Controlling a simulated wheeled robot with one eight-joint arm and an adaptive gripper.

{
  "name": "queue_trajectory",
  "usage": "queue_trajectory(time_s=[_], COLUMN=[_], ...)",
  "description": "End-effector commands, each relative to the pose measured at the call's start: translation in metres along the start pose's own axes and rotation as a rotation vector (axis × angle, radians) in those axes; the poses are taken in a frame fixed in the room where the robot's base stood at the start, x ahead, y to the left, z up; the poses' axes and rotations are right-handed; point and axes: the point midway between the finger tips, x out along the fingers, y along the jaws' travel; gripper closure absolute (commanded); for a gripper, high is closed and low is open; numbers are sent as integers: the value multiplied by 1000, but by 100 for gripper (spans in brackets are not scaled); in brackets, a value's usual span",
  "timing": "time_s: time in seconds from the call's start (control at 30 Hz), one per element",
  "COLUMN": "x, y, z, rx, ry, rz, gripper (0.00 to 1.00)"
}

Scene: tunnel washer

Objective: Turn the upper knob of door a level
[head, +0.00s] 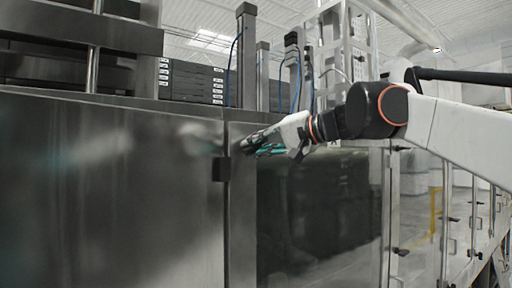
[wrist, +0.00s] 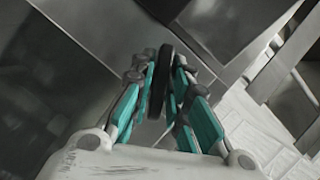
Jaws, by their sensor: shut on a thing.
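My gripper (head: 262,143) reaches in from the right in the head view, at the upper left corner of a steel-framed door with a dark window (head: 320,215). In the wrist view its teal fingers (wrist: 161,92) are shut on a dark, narrow knob (wrist: 160,78), which lies lengthwise between them. In the head view the fingers largely hide the knob, so its angle to the door edge is hard to tell. The wrist view is tilted.
A steel panel (head: 110,190) fills the left, with a black block (head: 221,168) at its right edge. Stacked dark boxes (head: 190,80) and upright posts stand above. Further doors with black handles (head: 400,251) run to the right.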

Motion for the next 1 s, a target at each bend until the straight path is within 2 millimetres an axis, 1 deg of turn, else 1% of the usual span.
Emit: queue_trajectory(time_s=[0.2, 0.5, 0.7, 1.0], x=[0, 0, 0, 0], y=[2, 2, 1, 1], z=[0, 0, 0, 0], rx=[180, 371, 444, 482], ry=[2, 2, 2, 1], rz=[-75, -153, -184, -198], gripper=[100, 100, 100, 100])
